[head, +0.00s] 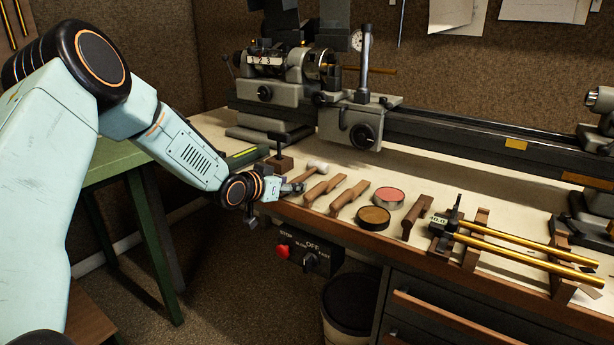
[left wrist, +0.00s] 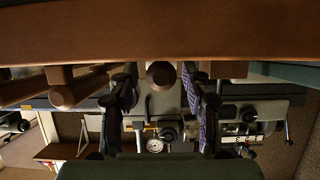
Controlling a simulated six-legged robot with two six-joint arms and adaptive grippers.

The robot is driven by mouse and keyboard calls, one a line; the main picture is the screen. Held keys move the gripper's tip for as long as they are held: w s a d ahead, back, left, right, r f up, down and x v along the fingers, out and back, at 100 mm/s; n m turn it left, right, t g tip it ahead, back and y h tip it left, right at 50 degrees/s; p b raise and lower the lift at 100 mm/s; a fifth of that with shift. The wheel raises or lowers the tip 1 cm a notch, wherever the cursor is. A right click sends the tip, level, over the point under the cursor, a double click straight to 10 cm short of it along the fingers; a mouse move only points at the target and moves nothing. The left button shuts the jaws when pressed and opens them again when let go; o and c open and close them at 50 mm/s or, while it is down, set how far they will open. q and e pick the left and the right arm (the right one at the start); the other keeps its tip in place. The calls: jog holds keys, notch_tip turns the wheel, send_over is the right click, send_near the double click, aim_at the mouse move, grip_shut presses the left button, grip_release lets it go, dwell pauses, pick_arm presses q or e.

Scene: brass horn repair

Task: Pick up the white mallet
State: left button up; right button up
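The white mallet (head: 318,167) lies on the bench top near its front edge, its pale head away from the edge and its brown handle pointing toward my left gripper. My left gripper (head: 291,188) is at the bench's front edge, close to the handle's end. The head view partly hides the handle behind the gripper. My right gripper is not in view.
Wooden-handled tools (head: 323,188) lie just right of the mallet, with a red tin (head: 389,196) and a brown tin (head: 373,217) beyond. A lathe (head: 365,125) stands behind. A switch box (head: 309,255) hangs below the bench edge (head: 345,235).

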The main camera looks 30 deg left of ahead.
pick_arm(q)
jog(key=shift+w+a+f, duration=0.15)
jog(key=shift+f, duration=0.05)
jog(key=c, duration=0.5)
jog(key=shift+r, duration=0.15)
jog(key=c, duration=0.4)
grip_shut()
jog(key=shift+r, duration=0.1)
notch_tip(320, 180, up, 10)
jog(key=p, duration=0.3)
